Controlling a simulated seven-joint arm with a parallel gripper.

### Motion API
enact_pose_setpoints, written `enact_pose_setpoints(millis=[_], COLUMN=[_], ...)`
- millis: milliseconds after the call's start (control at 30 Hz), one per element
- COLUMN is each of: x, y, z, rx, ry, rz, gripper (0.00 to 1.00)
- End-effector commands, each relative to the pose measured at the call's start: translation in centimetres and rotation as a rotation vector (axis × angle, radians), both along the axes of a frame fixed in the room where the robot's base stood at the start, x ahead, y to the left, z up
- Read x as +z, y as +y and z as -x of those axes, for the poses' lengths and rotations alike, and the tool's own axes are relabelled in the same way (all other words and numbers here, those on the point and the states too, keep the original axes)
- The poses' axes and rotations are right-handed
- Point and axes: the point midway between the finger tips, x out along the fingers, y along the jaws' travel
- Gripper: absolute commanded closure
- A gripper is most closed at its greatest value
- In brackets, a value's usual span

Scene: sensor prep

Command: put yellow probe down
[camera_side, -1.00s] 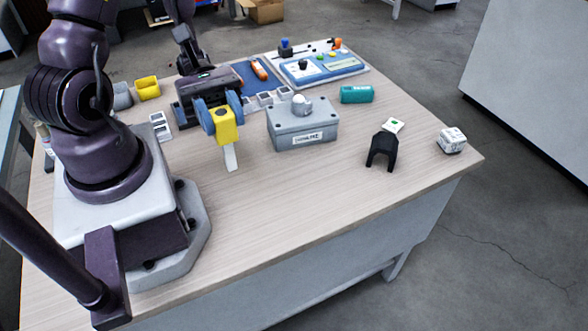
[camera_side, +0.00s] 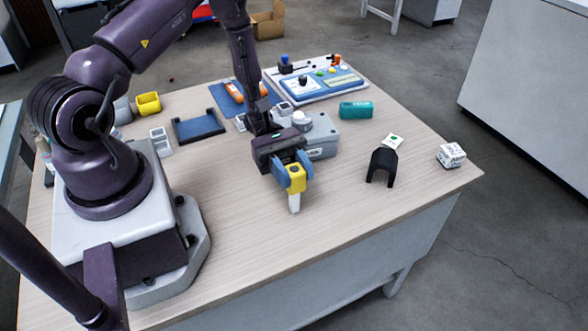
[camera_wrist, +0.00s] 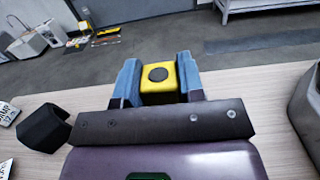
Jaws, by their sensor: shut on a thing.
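The yellow probe (camera_side: 296,178) has a yellow body and a white tip pointing down. My gripper (camera_side: 292,177) is shut on its yellow body, with a blue finger on each side. The probe hangs upright over the front part of the wooden table, in front of the grey box; I cannot tell whether its tip touches the table. In the wrist view the probe's yellow top (camera_wrist: 159,76), with a dark round spot, sits between the blue fingers (camera_wrist: 160,82). Its white tip is hidden there.
The grey box (camera_side: 323,140) stands just behind my gripper. A black forked stand (camera_side: 382,165) and a white printed cube (camera_side: 451,155) are to the right. A teal block (camera_side: 356,110) and a dark cradle (camera_side: 198,127) are farther back. The front table surface (camera_side: 250,235) is clear.

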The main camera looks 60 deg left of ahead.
Motion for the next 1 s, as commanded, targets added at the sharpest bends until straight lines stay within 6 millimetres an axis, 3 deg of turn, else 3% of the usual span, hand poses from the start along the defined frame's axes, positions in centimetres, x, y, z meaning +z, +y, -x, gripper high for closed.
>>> enact_pose_setpoints(millis=[333,367,467,800,1000], x=[-0.3,-0.3,-0.3,0.1,0.0], y=[0.0,0.0,0.0,0.1,3.4], z=[0.0,0.0,0.0,0.0,0.0], rx=[-0.001,-0.001,-0.001,0.0,0.004], ry=[0.0,0.0,-0.001,-0.002,0.0], rz=[0.001,0.001,0.001,-0.001,-0.001], gripper=[0.88,0.6,0.39,0.39,0.39])
